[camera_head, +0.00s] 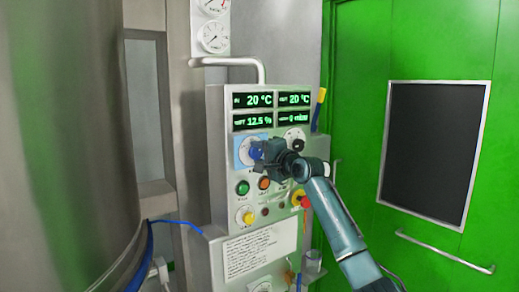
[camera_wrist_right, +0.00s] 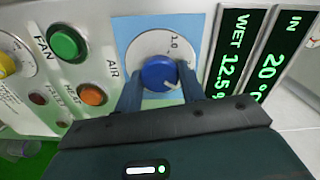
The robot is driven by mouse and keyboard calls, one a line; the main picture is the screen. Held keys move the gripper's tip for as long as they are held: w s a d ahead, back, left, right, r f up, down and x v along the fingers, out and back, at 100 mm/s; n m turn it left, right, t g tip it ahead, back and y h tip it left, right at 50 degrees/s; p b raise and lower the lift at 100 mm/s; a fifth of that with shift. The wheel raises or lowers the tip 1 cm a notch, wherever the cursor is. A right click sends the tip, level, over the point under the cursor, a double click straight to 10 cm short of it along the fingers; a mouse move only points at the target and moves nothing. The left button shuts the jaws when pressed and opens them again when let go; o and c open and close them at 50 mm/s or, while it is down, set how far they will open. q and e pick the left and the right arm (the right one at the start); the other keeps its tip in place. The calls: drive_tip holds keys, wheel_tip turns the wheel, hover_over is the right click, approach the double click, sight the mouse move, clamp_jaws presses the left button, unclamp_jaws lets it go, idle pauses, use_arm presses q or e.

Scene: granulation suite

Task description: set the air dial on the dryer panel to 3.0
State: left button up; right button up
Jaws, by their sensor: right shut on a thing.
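The dryer panel (camera_head: 217,165) stands in the middle of the head view, with displays on its upper part. The air dial is a blue knob (camera_wrist_right: 158,72) on a white scale plate with a light blue square surround (camera_head: 241,146). AIR is printed beside it, and "3.0" or a similar figure on the scale is too small to read surely. A white pointer mark shows on the knob's lower right in the wrist view. My right gripper (camera_wrist_right: 158,82) is shut on the knob, one finger on each side; in the head view (camera_head: 264,151) it partly covers it. My left gripper is out of view.
A green button (camera_wrist_right: 64,41) and an orange button (camera_wrist_right: 92,95) sit close to the dial. A black knob (camera_head: 297,145), a yellow knob (camera_head: 245,215) and a red knob (camera_head: 300,198) are also on the panel. A large steel vessel (camera_head: 70,120) stands at left, a green door (camera_head: 430,50) at right.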

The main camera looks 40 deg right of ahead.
drive_tip(key=shift+r+m, duration=0.1)
drive_tip(key=shift+m, duration=0.9)
drive_tip(key=shift+m+p, duration=0.4)
drive_tip(key=shift+m, duration=1.1)
drive_tip(key=o, duration=1)
drive_tip(key=shift+c, duration=0.2)
drive_tip(key=shift+s, duration=0.1)
